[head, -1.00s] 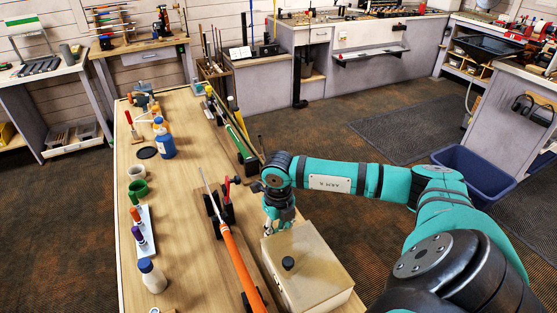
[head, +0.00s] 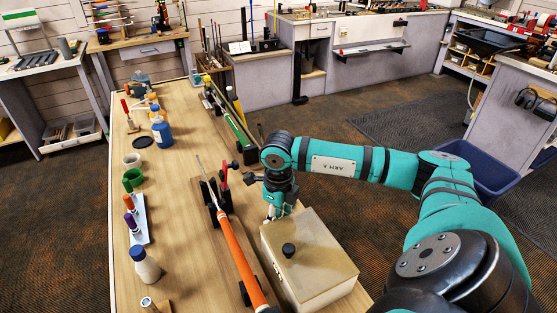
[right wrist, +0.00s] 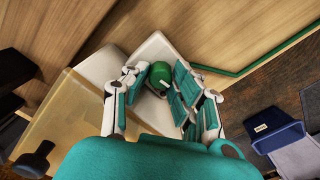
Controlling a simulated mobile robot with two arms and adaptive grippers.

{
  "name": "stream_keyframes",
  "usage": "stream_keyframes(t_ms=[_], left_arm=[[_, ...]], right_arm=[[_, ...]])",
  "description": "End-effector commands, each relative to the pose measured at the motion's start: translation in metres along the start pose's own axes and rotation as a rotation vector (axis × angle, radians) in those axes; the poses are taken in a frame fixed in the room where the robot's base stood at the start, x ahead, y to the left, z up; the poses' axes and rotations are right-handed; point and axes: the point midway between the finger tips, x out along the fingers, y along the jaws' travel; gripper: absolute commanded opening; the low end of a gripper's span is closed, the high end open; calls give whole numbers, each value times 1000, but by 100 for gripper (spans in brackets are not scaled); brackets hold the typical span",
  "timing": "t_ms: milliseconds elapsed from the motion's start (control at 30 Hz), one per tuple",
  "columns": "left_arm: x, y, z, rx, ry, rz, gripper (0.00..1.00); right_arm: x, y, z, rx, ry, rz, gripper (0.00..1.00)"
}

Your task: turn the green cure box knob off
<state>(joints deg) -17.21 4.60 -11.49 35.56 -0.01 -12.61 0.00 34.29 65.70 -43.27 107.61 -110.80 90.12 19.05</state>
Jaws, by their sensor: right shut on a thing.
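The cure box (head: 325,257) sits on the right edge of the bench, beige with a black knob (head: 288,250) on its lid. In the right wrist view its lid (right wrist: 75,115) is at the left, with the black knob (right wrist: 35,158) at the lower left. A round green knob (right wrist: 148,92) is on the box's pale end part. My right gripper (head: 276,212) is at the box's far end. In the right wrist view its fingers (right wrist: 160,85) are closed around the green knob. The head view hides this knob. My left gripper is not in view.
An orange-gripped club (head: 238,250) rests in a black clamp left of the box. Bottles, including a blue one (head: 162,132), and cups line the bench's left side. A blue bin (head: 480,170) stands on the floor at right.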

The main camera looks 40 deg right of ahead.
Motion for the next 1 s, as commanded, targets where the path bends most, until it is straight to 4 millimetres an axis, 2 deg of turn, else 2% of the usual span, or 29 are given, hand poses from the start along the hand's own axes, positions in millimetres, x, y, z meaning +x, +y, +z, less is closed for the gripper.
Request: stream_keyframes(t_ms=[33, 200, 467, 567, 667, 1000], left_arm=[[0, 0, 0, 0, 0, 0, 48], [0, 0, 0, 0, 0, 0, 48], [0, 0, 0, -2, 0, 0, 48], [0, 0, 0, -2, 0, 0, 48], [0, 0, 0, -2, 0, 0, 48], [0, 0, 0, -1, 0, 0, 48]], right_arm=[[-1, -1, 1, 2, -3, -3, 28], [-1, -1, 1, 3, -2, -2, 48], [-1, -1, 0, 3, -1, -1, 48], [-8, -1, 1, 3, -2, -2, 48], [-22, -2, 1, 4, -4, -4, 48], [-93, -1, 1, 2, -5, -3, 48]])
